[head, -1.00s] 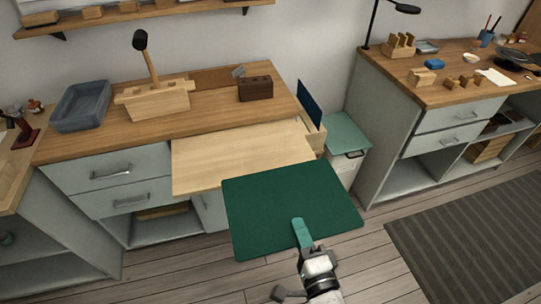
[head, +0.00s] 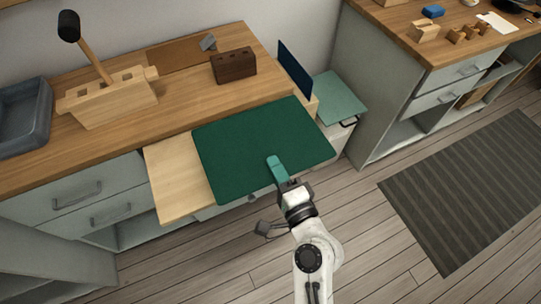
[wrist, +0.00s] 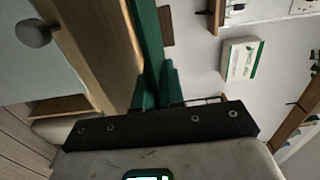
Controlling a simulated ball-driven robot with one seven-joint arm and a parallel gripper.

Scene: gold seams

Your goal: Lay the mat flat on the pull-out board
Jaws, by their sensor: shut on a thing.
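The green mat (head: 255,143) is a flat rectangle in the head view. It lies over the right part of the pale wooden pull-out board (head: 178,180), whose left part shows bare. The mat's front edge reaches past the board's front. I cannot tell whether it touches the board or is a little above it. My gripper (head: 274,163) is shut on the mat's front edge, its teal finger lying on top. In the wrist view the mat (wrist: 149,40) shows nearly edge-on between the fingers, close to the wooden board (wrist: 112,40).
On the bench behind are a dark wooden block (head: 234,66), a pale tool holder (head: 108,104) with a mallet, and a grey tray (head: 22,118). A dark blue panel (head: 295,70) stands upright behind the mat's right corner. A teal-lidded bin (head: 340,97) is at the right.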

